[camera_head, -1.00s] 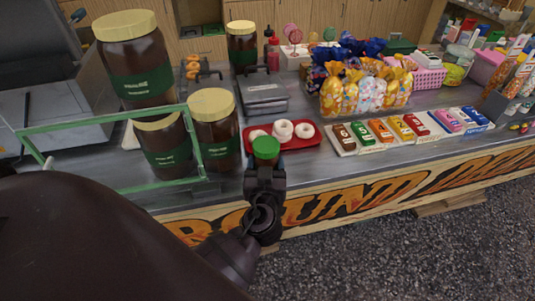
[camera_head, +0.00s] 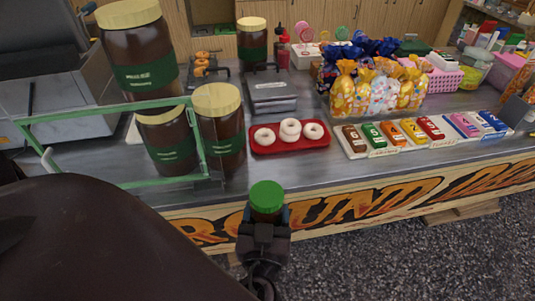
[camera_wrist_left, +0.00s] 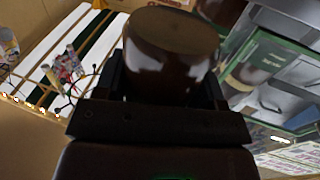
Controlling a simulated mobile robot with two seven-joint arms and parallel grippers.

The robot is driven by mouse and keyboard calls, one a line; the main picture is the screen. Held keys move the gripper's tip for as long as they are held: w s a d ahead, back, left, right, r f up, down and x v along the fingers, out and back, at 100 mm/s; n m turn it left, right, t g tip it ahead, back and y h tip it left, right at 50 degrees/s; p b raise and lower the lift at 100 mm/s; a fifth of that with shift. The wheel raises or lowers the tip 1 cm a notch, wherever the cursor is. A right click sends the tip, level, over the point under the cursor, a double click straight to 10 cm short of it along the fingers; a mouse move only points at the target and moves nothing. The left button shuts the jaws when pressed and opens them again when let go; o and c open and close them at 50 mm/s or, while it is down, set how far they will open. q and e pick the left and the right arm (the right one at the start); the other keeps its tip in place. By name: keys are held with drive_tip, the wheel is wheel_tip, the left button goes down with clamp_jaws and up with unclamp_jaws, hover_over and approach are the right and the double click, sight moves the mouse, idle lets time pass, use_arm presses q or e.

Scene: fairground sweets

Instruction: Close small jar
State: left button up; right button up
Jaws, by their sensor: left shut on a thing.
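A small jar with a green lid (camera_head: 266,196) is held upright by my left gripper (camera_head: 265,216), in front of the counter's front edge in the head view. The lid sits on top; I cannot tell whether it is screwed tight. Most of the jar's body is hidden by the fingers there. In the left wrist view the dark brown jar (camera_wrist_left: 170,55) fills the space between the fingers of my left gripper (camera_wrist_left: 168,85). The lid is not visible in that view. My right gripper is in neither view.
A red tray (camera_head: 262,149) holds doughnuts. The floor (camera_head: 420,262) in front is clear.

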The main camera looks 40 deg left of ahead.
use_arm(q)
drive_tip(key=o, duration=0.6)
drive_tip(key=c, duration=0.7)
